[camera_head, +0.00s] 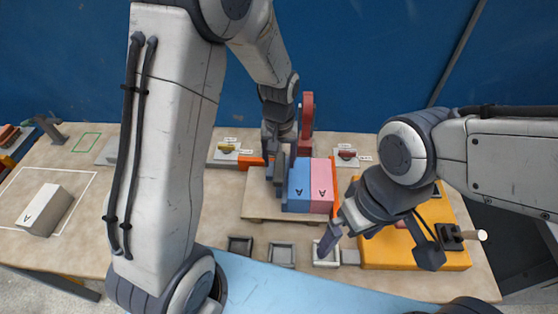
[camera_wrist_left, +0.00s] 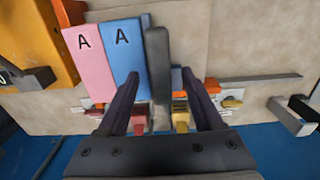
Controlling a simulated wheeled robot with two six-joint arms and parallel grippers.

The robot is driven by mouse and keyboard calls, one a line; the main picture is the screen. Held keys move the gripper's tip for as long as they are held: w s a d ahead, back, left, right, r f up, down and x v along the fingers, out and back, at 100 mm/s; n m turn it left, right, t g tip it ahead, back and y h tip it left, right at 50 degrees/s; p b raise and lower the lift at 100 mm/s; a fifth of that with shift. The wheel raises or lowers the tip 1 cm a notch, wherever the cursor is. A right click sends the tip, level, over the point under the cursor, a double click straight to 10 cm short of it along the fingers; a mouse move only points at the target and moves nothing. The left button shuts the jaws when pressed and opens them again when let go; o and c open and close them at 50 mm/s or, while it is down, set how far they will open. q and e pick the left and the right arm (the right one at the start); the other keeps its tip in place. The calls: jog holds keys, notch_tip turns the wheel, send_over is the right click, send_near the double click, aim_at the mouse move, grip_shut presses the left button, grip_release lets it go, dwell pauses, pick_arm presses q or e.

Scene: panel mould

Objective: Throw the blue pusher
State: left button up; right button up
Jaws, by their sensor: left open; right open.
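A blue block marked A (camera_head: 299,186) and a pink block marked A (camera_head: 321,186) stand side by side on a tan board (camera_head: 262,207); both show in the left wrist view, blue (camera_wrist_left: 121,50) and pink (camera_wrist_left: 86,60). A dark grey upright bar (camera_wrist_left: 158,60) stands beside the blue block. A small blue part (camera_wrist_left: 176,80) shows just beyond it; I cannot tell if this is the pusher. My left gripper (camera_head: 279,165) is open, its fingers on either side of the grey bar in the wrist view (camera_wrist_left: 160,80). My right gripper (camera_head: 382,245) is open near the orange fixture.
An orange fixture (camera_head: 425,259) lies at the right. Small trays (camera_head: 282,255) line the front. A red upright piece (camera_head: 307,112) stands behind the blocks. Yellow (camera_head: 227,148) and red (camera_head: 347,154) labelled parts sit at the back. A grey block (camera_head: 45,209) is at the left.

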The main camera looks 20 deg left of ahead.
pick_arm(q)
jog(key=shift+f, duration=0.85)
grip_shut()
jog(key=shift+r, duration=0.1)
dwell(0.7)
